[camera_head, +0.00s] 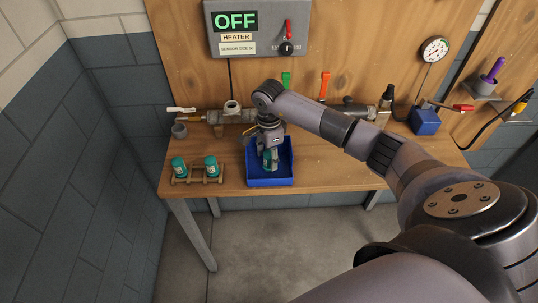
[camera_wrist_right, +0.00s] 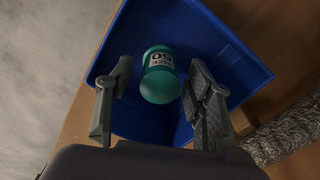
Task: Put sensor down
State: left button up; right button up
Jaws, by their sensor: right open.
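A green cylindrical sensor (camera_wrist_right: 160,76) with a white label is in the blue tray (camera_wrist_right: 225,30), between the spread fingers of my right gripper (camera_wrist_right: 160,95) in the right wrist view. Gaps show between it and both fingers. In the head view, my right gripper (camera_head: 269,158) points down into the blue tray (camera_head: 270,182), and the green sensor (camera_head: 267,168) shows between and below the fingers. Whether it rests on the tray floor is hard to tell. My left gripper is not in view.
Two green sensors (camera_head: 211,166) stand in a wooden rack (camera_head: 197,180) left of the tray. Pipework with a valve (camera_head: 232,108) runs behind it. A heater box (camera_head: 258,28) reading OFF hangs above. A blue block (camera_head: 425,121) sits at right. Bare tabletop (camera_head: 325,165) lies right of the tray.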

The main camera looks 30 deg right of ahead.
jog(key=shift+r, duration=0.15)
notch_tip(320, 180, up, 11)
jog(key=b, duration=0.4)
jog(key=shift+r, duration=0.5)
